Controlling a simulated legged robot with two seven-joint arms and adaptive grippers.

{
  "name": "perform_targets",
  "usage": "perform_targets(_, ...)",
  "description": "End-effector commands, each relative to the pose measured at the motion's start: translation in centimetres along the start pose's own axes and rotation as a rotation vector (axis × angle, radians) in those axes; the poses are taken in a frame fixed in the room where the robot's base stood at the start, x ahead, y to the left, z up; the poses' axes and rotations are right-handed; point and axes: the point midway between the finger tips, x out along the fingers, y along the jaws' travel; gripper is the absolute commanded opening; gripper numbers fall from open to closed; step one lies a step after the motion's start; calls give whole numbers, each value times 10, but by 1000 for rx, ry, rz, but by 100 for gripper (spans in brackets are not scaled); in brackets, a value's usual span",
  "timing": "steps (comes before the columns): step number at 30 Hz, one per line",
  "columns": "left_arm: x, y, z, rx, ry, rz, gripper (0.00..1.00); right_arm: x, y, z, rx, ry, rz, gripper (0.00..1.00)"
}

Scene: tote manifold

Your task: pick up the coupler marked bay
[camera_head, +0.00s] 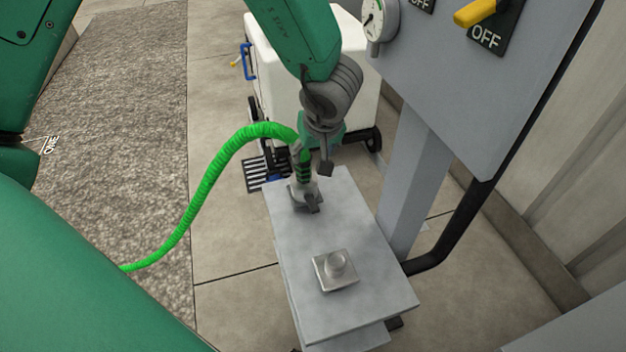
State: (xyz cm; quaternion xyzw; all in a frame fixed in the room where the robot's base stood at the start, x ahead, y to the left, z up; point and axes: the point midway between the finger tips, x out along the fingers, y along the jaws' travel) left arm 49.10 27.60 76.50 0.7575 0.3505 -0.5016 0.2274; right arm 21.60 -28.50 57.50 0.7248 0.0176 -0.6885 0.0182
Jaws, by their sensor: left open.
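A coupler (305,172) with dark and green bands stands upright at the far left of the grey metal stand (350,310), on a small metal fitting (306,200). A bright green ribbed hose (213,170) arches from its top down to the lower left. I cannot read any marking on the coupler. My left gripper (312,165) is open and points down at the coupler's upper part. One finger shows just to the coupler's right; the other is hard to make out. Whether the fingers touch the coupler is unclear. My right gripper is not in view.
A second fitting, a square base with a round knob (336,268), sits bare near the stand's front. A grey post (412,190) and a panel (470,90) with a gauge and yellow handle rise at the right. A white wheeled tank (275,85) stands behind.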

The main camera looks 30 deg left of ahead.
Motion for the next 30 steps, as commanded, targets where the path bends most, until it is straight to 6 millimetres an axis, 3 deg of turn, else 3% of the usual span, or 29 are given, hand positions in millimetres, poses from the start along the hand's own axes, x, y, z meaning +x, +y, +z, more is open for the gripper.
perform_targets(1, 19, -2, 1, -2, -4, -1, 54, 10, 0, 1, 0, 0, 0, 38)
perform_targets(6, 50, -7, -4, -5, -10, 3, 54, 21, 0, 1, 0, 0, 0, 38)
perform_targets(16, 67, -3, 1, -3, -4, 1, 54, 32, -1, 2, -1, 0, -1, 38)
perform_targets(25, 108, -4, 5, -5, -5, 4, 54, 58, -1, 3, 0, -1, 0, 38)
perform_targets(30, 109, -6, 2, -7, -8, 7, 54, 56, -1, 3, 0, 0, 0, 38)
